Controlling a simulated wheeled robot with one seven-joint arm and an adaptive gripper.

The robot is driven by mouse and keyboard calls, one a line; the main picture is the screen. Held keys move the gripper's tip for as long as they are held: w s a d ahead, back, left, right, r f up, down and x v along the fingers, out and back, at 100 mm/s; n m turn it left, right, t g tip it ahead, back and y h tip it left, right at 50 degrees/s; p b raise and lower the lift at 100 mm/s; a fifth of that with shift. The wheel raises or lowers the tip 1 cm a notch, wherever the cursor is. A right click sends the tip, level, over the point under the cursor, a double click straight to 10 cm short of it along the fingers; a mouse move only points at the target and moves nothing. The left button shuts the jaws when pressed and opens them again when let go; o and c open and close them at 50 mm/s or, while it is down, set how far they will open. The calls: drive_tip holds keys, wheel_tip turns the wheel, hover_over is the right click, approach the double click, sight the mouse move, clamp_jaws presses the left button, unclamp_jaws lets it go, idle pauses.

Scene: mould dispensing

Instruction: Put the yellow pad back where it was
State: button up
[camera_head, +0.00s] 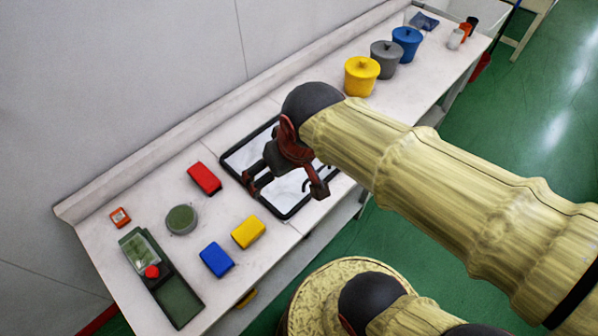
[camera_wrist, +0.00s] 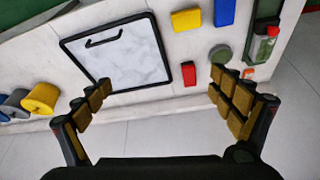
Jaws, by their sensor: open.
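The yellow pad (camera_head: 248,232) lies flat on the white bench, just above and right of the blue pad (camera_head: 216,259). It also shows at the top of the wrist view (camera_wrist: 186,19). The red pad (camera_head: 204,179) lies farther back toward the wall. My gripper (camera_head: 287,193) is open and empty above the black-rimmed tray (camera_head: 284,214), apart from the yellow pad and to its right in the head view. In the wrist view its two fingers (camera_wrist: 160,105) are spread wide with nothing between them.
A round grey-green disc (camera_head: 181,219), a small orange box (camera_head: 120,217) and a green device with a red knob (camera_head: 178,300) sit at the left end. Yellow (camera_head: 362,76), grey (camera_head: 386,59) and blue (camera_head: 407,43) lidded pots stand at the far right. A wall runs behind the bench.

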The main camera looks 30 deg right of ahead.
drive_tip(key=shift+m+t, duration=0.3)
drive_tip(key=shift+t, duration=0.3)
drive_tip(key=s+r, duration=0.1)
drive_tip(key=s+d+r, duration=0.1)
drive_tip(key=s, duration=0.1)
drive_tip(key=s+d+r, duration=0.1)
drive_tip(key=shift+s+r, duration=0.1)
drive_tip(key=shift+s, duration=0.1)
wheel_tip(320, 180, down, 7)
drive_tip(key=b, duration=0.7)
